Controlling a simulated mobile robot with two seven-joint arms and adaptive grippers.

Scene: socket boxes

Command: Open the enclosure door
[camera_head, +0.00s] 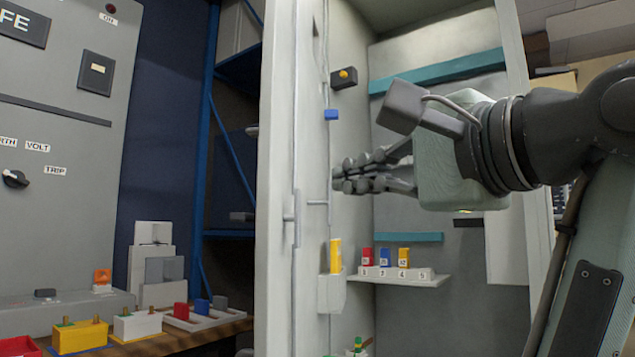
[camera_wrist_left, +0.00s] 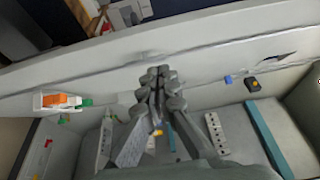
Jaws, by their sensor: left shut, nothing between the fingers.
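The pale grey enclosure door (camera_head: 280,150) stands open in the head view, nearly edge-on, with a small handle (camera_head: 291,217) on its narrow face. The enclosure's inside (camera_head: 440,140) shows to its right. My left gripper (camera_head: 340,178) is shut and empty, with its fingers pointing left at the inner side of the pale panel. In the left wrist view the closed fingers (camera_wrist_left: 157,85) overlap the panel (camera_wrist_left: 200,58); I cannot tell whether they touch it. My right gripper is not in view.
The panel's inner side carries a black box (camera_head: 343,77), a blue knob (camera_head: 331,115) and a pocket (camera_head: 331,293) holding a yellow piece. A shelf (camera_head: 400,279) with coloured blocks sits inside. A wooden table (camera_head: 170,342) with several blocks stands left.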

